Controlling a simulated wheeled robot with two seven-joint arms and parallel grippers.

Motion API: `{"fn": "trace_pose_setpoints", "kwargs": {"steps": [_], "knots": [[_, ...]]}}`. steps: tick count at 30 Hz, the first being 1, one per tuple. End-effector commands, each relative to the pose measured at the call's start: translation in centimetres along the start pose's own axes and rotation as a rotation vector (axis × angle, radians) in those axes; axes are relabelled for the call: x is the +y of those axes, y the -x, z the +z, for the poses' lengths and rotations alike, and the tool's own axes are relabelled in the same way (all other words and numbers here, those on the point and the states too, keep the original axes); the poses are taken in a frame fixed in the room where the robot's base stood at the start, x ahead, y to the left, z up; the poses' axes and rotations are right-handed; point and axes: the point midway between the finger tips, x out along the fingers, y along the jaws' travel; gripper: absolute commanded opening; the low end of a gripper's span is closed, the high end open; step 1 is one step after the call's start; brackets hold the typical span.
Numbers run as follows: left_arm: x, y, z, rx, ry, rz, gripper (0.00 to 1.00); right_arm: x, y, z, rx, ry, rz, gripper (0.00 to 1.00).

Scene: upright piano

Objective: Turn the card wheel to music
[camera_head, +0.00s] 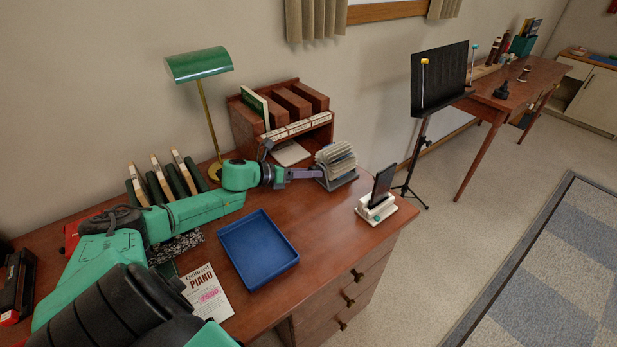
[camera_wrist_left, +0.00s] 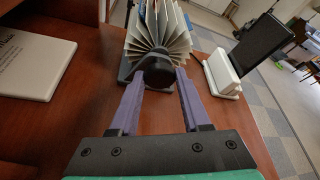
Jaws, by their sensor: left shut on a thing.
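The card wheel (camera_head: 336,155), a rotary file with a fan of pale cards, stands on the brown desk right of the wooden shelf unit. It also shows at the top of the left wrist view (camera_wrist_left: 162,28), where its dark round knob (camera_wrist_left: 158,70) faces me. My left gripper (camera_head: 317,173) reaches it from the left. Its two purple fingers are shut on the knob, one on each side, as the left wrist view (camera_wrist_left: 158,80) shows. I cannot read any card or tab. My right gripper is in neither view.
The shelf unit (camera_head: 250,125) stands close behind the left gripper. A blue tray (camera_head: 257,250) lies in front. A white stand with a dark phone-like slab (camera_head: 378,200) is right of the wheel. A green lamp (camera_head: 199,64) stands behind my arm. Desk between tray and wheel is clear.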

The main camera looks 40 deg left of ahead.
Motion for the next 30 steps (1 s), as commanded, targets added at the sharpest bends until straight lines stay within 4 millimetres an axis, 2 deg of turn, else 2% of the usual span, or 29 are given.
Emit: {"fn": "trace_pose_setpoints", "kwargs": {"steps": [1,9,25,26,27,28,30], "knots": [[0.2,-0.1,-0.1,-0.003,0.025,-0.009,0.0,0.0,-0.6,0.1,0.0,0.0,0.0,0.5],[0.2,-0.1,0.0,-0.003,0.139,-0.057,0.0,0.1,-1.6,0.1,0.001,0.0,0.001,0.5],[0.1,0.0,0.1,-0.003,0.171,-0.07,0.0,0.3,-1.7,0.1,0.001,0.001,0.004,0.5],[0.1,0.0,0.1,-0.003,0.171,-0.07,0.51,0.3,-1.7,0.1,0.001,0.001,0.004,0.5],[0.1,0.0,0.1,-0.003,0.171,-0.07,0.66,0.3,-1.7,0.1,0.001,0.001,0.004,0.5],[0.1,0.0,0.1,-0.003,0.17,-0.07,0.76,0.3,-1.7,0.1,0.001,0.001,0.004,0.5],[0.1,0.0,0.1,-0.003,0.17,-0.07,0.76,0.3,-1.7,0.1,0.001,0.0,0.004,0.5]]}}
